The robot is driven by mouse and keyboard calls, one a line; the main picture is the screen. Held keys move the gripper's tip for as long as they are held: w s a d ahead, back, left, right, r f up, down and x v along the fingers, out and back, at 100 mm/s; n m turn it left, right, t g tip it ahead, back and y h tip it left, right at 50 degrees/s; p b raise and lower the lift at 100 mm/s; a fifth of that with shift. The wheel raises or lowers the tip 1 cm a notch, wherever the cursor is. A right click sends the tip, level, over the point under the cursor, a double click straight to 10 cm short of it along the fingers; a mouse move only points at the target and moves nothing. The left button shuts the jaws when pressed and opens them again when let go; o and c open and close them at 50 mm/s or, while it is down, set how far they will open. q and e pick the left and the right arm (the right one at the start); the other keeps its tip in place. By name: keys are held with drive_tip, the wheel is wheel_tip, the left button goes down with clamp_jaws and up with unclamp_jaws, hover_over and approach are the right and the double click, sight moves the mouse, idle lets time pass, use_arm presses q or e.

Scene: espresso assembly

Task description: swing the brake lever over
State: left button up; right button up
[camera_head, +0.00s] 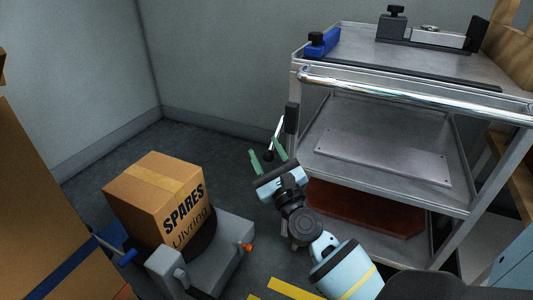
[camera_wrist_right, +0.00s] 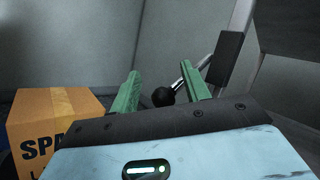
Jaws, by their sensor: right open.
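The brake lever (camera_head: 276,133) is a thin bright rod with a black ball knob at its lower end, on the cart's left front post. In the right wrist view the lever's black knob (camera_wrist_right: 163,96) shows between the green fingers, seen beyond them; the rod slopes up to the right to a dark block (camera_wrist_right: 226,58). My right gripper (camera_head: 267,159) has two green fingers, spread apart, with the knob in the gap between them. It also shows in the right wrist view (camera_wrist_right: 163,92). I cannot tell whether a finger touches the knob. My left gripper is not in view.
The grey cart (camera_head: 420,82) has a chrome handle (camera_head: 400,84) above the gripper and a lower shelf (camera_head: 385,160). A cardboard SPARES box (camera_head: 150,200) sits on a grey base at the left. Dark floor lies between box and cart.

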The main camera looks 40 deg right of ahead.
drive_tip(key=shift+s, duration=0.1)
drive_tip(key=v, duration=0.7)
drive_tip(key=shift+s+a+f+b, duration=0.15)
drive_tip(key=shift+s+b, duration=0.1)
drive_tip(key=shift+b, duration=0.05)
idle(0.3)
